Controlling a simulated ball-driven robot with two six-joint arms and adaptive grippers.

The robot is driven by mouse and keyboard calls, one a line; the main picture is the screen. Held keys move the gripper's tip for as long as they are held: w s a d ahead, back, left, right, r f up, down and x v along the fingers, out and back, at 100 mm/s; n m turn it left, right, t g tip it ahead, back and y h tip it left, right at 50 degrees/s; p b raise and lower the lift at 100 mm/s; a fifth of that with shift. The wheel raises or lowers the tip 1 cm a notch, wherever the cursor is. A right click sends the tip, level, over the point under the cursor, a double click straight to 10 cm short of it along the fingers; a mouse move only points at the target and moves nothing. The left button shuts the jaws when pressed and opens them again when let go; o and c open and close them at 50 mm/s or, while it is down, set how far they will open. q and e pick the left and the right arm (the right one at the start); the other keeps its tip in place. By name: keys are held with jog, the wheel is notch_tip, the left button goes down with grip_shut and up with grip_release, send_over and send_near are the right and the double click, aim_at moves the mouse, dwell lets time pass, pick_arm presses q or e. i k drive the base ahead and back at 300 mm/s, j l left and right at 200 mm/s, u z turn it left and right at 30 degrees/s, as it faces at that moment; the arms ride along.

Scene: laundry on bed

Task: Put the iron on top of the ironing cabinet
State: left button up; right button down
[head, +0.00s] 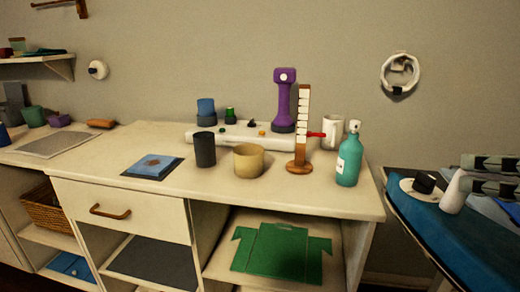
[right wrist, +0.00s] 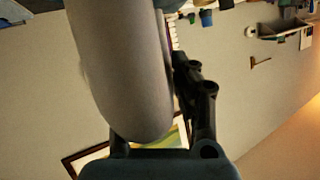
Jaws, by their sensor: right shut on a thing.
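A pale, rounded, tapering body, which I take for the iron (head: 454,192), is at the right of the head view, over the ironing board. My right gripper (head: 486,176) comes in from the right edge, its dark fingers shut on this body. In the right wrist view the pale body (right wrist: 122,65) fills the space in front of the palm and hides one finger. I cannot tell whether it touches the board. The cream ironing cabinet (head: 215,190), with a drawer and open shelves, stands left of the gripper. My left gripper is not in view.
The front right top is clear. A white disc with a black knob (head: 424,184) lies on the blue ironing board (head: 440,235).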

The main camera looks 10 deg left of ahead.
aim_at(105, 157)
jog(key=u, duration=1.5)
jog(key=i+u, duration=0.35)
jog(key=i+l+u, duration=0.15)
jog(key=i+u, duration=0.25)
